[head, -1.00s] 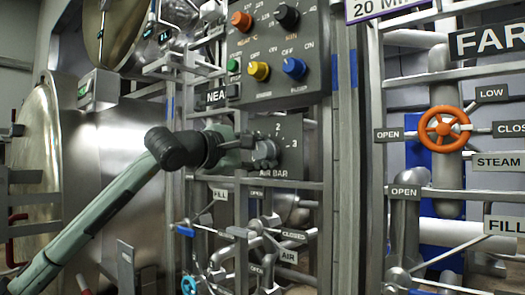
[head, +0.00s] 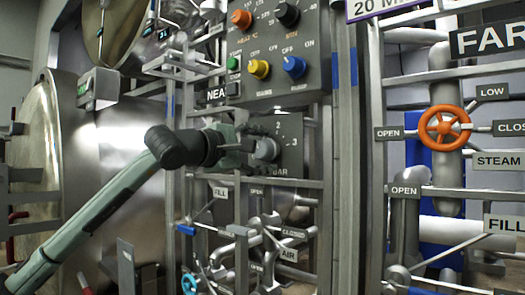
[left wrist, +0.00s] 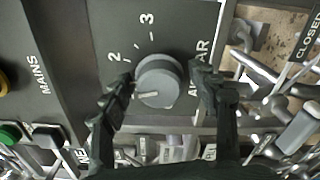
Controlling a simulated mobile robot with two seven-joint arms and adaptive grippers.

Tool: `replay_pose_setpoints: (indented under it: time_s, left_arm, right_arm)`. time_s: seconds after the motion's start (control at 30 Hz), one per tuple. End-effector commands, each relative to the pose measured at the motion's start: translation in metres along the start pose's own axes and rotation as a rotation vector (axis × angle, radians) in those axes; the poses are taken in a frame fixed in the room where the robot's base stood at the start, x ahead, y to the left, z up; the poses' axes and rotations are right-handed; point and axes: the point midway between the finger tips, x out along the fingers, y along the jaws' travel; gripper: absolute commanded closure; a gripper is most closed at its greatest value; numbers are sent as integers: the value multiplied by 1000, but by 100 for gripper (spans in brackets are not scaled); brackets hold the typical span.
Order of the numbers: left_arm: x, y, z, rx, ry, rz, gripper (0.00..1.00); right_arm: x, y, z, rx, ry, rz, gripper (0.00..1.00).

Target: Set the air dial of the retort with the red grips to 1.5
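The air dial (head: 267,149) is a round grey knob on the dark near panel, above the partly hidden AIR BAR label. In the left wrist view the dial (left wrist: 160,80) sits between my left gripper's (left wrist: 163,78) two dark fingers, which stand spread on either side with narrow gaps. The dial's white mark points left and slightly down in that view, past the 2 on the side away from the 3. The 1 is hidden, so I cannot read an exact value. In the head view my left gripper (head: 245,146) is just left of the dial. My right gripper is not in view.
Above the dial is a control box (head: 275,75) with orange, black, yellow and blue knobs. Pipes and rails (head: 250,184) run below and beside it. The FAR retort's orange valve wheel (head: 445,128) is at right. Red grips (head: 17,222) show at far left.

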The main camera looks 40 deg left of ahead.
Motion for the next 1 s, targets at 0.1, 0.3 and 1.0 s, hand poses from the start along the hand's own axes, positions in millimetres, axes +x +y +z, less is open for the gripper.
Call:
replay_pose_setpoints:
  time_s: [0.1, 0.3, 1.0]
  left_arm:
    - [0, 0, 0, 0, 0, 0, 39]
    - [-4, 0, -1, 0, 2, 0, 39]
    - [-51, 2, 3, 8, -3, 2, 39]
  right_arm:
    - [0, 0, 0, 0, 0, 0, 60]
    - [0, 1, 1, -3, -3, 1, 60]
    - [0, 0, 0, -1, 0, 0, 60]
